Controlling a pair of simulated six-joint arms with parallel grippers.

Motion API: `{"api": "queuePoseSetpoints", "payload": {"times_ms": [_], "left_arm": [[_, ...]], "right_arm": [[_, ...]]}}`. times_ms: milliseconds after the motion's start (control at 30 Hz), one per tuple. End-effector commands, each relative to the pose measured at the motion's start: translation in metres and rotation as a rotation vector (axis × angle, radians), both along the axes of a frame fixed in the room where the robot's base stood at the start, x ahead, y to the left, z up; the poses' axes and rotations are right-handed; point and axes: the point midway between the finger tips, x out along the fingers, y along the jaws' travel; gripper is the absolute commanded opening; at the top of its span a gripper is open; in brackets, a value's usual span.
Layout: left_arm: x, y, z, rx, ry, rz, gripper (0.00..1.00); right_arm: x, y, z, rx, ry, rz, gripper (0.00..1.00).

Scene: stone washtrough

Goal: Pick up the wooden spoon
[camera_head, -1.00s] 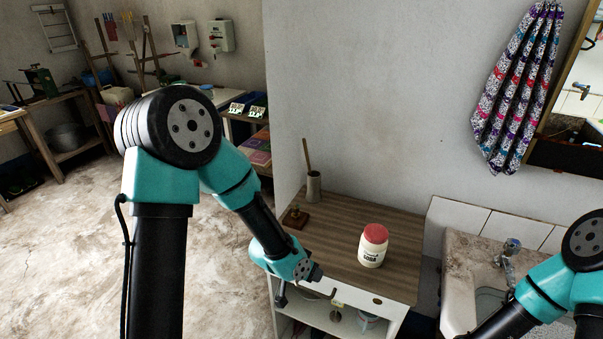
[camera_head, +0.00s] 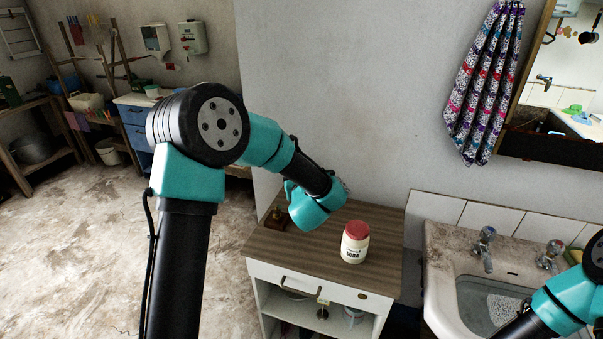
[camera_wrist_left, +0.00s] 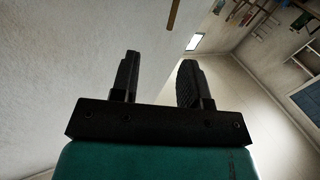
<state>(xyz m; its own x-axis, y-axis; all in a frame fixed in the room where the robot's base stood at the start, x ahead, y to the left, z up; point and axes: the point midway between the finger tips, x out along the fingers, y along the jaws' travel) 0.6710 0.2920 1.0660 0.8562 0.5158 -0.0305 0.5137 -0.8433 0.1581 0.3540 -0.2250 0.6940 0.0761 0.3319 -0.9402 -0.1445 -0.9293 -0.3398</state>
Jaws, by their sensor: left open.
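My left gripper (camera_wrist_left: 158,72) is open, with nothing between its two dark fingers in the left wrist view. In the head view my left arm reaches over the back of the wooden-topped cabinet (camera_head: 375,253), and its wrist hides the fingers. A thin brown stick (camera_wrist_left: 173,14) shows at the top of the left wrist view, beyond the fingers and apart from them; it looks like the wooden spoon's handle. The spoon and its holder are hidden behind my arm in the head view. My right gripper is out of view.
A white soda jar with a red lid (camera_head: 355,243) stands on the cabinet top. A small brown wooden item (camera_head: 277,217) sits at its back left. A stone sink (camera_head: 440,285) is on the right, and the wall (camera_head: 340,90) rises behind.

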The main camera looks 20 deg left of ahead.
Motion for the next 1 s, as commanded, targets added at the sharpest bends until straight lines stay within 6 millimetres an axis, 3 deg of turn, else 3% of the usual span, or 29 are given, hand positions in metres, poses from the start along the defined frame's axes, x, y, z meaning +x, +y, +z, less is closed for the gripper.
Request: {"api": "queuePoseSetpoints", "payload": {"times_ms": [167, 567, 1000], "left_arm": [[-0.004, 0.012, 0.012, 0.016, -0.026, 0.117, 0.42], [-0.001, 0.015, 0.012, 0.016, -0.026, 0.119, 0.42], [0.052, 0.058, 0.011, 0.016, -0.027, 0.12, 0.42]], "right_arm": [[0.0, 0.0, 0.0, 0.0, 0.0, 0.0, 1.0], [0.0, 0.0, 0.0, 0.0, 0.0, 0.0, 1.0], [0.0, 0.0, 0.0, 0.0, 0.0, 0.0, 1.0]]}}
